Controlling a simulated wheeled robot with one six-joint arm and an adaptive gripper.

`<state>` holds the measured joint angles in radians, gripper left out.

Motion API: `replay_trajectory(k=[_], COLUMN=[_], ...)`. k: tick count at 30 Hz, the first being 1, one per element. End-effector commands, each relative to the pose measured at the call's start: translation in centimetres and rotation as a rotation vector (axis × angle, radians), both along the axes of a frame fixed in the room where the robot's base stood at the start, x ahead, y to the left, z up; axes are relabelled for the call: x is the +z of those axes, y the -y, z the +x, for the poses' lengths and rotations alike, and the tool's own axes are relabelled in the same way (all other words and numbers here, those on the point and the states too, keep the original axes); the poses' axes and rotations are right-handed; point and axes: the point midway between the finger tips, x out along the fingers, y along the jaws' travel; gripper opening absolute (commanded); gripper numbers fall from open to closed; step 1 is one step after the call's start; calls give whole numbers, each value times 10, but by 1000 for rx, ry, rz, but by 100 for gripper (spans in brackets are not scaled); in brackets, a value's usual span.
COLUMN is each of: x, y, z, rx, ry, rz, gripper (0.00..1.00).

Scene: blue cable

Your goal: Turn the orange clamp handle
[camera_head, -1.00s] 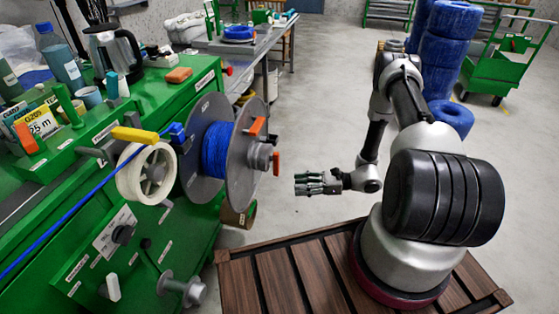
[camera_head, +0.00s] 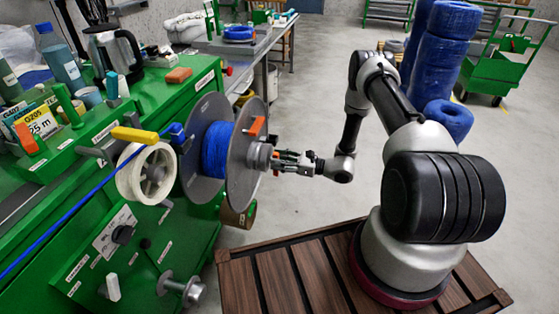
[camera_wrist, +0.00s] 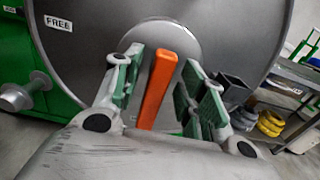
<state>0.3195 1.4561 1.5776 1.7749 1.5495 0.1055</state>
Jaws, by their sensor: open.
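The orange clamp handle (camera_wrist: 157,90) is a flat bar on the hub at the middle of the grey reel flange. In the wrist view it stands nearly upright, its top leaning right, between the two green-padded fingers of my gripper (camera_wrist: 163,75). The fingers are open, with a gap on each side of the handle. In the head view my gripper (camera_head: 281,161) is at the hub (camera_head: 260,156) and hides most of the handle. The reel (camera_head: 240,180) carries blue cable (camera_head: 216,150).
The green machine (camera_head: 165,250) fills the left side. A second orange piece (camera_head: 257,126) sits on the flange above the hub. A white spool (camera_head: 147,178) is left of the reel. Blue coils (camera_head: 445,60) stand behind my arm.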

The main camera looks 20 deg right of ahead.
Motion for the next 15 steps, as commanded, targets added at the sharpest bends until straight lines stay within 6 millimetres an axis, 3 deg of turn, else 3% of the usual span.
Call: replay_trajectory(k=[3,10,15], x=[0,0,0], y=[0,0,0], z=[0,0,0], rx=[0,1,1], ry=[0,0,-1], rz=[0,0,-1], gripper=[41,0,0])
